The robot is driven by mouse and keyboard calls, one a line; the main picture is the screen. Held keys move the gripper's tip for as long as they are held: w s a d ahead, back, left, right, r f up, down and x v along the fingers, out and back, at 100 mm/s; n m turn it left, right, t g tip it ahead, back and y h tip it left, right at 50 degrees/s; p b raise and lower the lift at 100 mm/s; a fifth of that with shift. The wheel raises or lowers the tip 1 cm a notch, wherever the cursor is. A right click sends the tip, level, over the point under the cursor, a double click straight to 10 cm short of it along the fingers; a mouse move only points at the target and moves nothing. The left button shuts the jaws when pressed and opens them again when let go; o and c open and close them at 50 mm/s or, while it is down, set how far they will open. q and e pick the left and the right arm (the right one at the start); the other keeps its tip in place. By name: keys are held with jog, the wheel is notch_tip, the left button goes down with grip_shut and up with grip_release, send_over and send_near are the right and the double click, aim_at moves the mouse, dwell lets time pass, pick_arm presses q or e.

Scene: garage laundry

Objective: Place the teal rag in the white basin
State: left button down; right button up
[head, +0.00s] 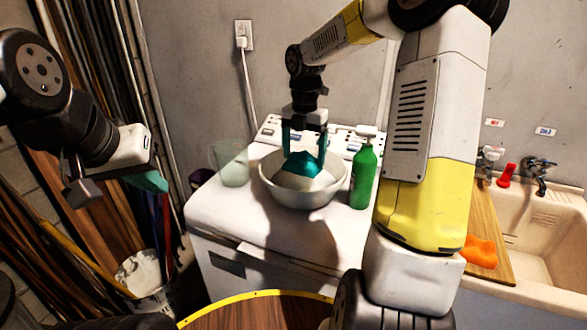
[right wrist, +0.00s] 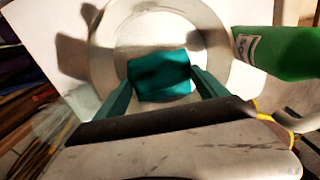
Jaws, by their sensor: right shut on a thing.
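The teal rag (head: 303,165) is between the fingers of my right gripper (head: 304,155), which is shut on it. It also shows in the right wrist view (right wrist: 160,75), spanning the gap between the two teal fingers. The white basin (head: 300,202) stands on the white appliance top, and its round rim (right wrist: 105,40) surrounds the rag in the wrist view. The rag is over the basin's inside; whether it touches the bottom I cannot tell. My left gripper (head: 118,187) hangs at the far left, well away from the basin; its opening is unclear.
A green bottle (head: 364,175) stands close to the basin's right. A clear cup (head: 232,165) stands at its left. The white appliance (head: 225,215) has free room in front. A sink (head: 545,230), a wooden board (head: 490,240) and an orange cloth (head: 480,251) are at the right.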

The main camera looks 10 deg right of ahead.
jog(key=shift+f, duration=3.55)
jog(key=shift+f, duration=0.15)
jog(key=o, duration=1.3)
jog(key=shift+c, duration=0.2)
